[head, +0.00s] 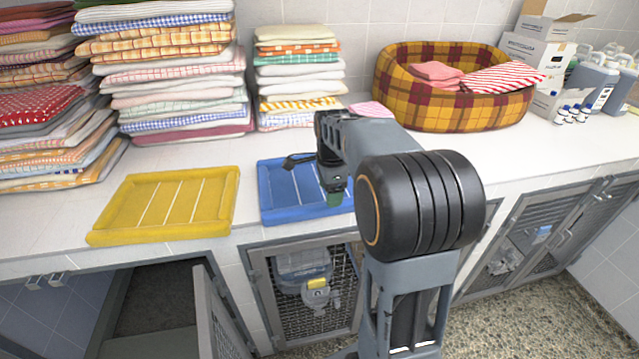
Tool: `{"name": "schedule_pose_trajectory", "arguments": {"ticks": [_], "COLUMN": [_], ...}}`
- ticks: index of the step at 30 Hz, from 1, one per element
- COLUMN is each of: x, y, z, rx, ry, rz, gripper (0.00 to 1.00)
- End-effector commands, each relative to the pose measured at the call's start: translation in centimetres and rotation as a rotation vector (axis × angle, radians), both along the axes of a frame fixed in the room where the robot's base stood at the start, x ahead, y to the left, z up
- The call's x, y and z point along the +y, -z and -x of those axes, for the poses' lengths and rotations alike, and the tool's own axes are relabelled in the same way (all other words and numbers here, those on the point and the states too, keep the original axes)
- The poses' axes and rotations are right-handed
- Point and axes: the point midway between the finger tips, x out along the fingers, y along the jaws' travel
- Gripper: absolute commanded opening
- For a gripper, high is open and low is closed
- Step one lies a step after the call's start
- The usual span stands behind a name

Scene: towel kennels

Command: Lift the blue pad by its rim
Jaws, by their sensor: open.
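The blue pad (278,207) lies flat on the white counter, with a raised rim and pale stripes across its middle. My arm hides its right part. My gripper (318,180) is over the pad, with one dark finger reaching left across the pad's far side and another part pointing down near its middle. The gripper is open, and nothing shows between its fingers. I cannot tell whether a finger touches the rim.
A yellow pad (170,205) lies left of the blue one. Towel stacks (300,75) stand behind, and a plaid basket (450,108) holds towels at back right. Bottles (592,82) and boxes stand far right. A kennel door (215,315) hangs open below the counter at left.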

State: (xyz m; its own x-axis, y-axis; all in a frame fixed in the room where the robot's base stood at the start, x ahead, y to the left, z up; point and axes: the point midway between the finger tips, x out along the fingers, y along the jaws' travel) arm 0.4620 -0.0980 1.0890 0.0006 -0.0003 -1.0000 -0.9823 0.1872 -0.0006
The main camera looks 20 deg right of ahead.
Motion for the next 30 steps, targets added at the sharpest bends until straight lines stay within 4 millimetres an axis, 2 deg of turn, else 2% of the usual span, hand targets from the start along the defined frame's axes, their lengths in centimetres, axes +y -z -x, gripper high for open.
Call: {"name": "schedule_pose_trajectory", "arguments": {"ticks": [10, 15, 21, 30], "x": [0.2, 0.2, 0.2, 0.2], "y": [4.2, 5.0, 5.0, 4.9], "z": [0.0, 0.0, 0.0, 0.0], "rx": [0.002, 0.0, -0.001, -0.001], "ry": [-0.002, -0.002, -0.002, -0.002], "rz": [0.0, 0.0, 0.0, 0.0], "gripper": [0.66, 0.66, 0.65, 0.36]}}
